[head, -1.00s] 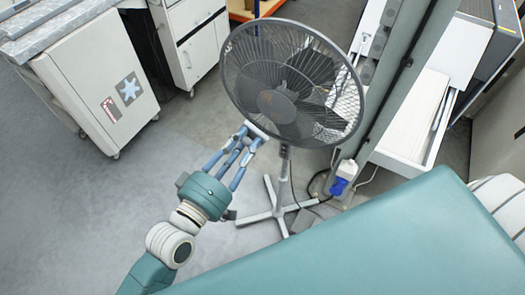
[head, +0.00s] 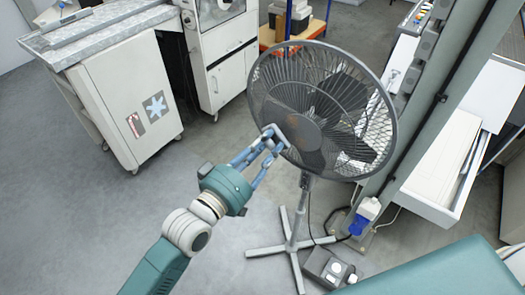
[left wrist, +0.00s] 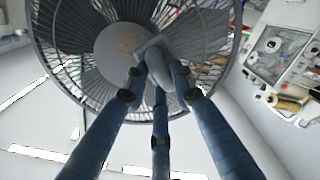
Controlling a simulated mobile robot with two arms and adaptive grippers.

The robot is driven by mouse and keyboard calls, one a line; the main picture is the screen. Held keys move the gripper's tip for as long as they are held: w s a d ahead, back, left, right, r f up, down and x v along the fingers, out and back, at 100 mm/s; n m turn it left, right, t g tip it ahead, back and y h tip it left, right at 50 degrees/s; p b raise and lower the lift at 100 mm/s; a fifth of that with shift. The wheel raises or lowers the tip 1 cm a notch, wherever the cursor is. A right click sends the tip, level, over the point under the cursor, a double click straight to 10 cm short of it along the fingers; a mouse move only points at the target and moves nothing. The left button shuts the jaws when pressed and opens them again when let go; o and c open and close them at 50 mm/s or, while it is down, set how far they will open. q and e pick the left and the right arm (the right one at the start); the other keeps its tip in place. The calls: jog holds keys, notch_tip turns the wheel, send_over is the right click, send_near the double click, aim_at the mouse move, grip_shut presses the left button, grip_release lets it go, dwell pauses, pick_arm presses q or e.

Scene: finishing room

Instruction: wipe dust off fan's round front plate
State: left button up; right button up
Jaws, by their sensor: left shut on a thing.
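The grey pedestal fan (head: 335,85) stands upright on a cross-shaped foot, its wire guard tilted upward. Its dark round front plate (head: 301,134) is at the middle of the guard, with a faint brownish patch on it; the plate also shows in the left wrist view (left wrist: 112,42). My left gripper (head: 273,140) is at the lower left of the plate, its fingers shut on a small pale grey pad (left wrist: 157,68). In the left wrist view the pad overlaps the plate's right part and seems to touch it or nearly so. My right gripper is not in view.
A grey pillar (head: 435,110) stands close to the fan's right, with a white-and-blue plug (head: 365,213) low down. A white cabinet (head: 125,110) is at the left. A small control box (head: 328,268) and cable lie by the fan's foot. Floor at left is clear.

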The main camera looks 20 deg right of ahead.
pick_arm(q)
jog(key=shift+x, duration=1.25)
dwell(0.6)
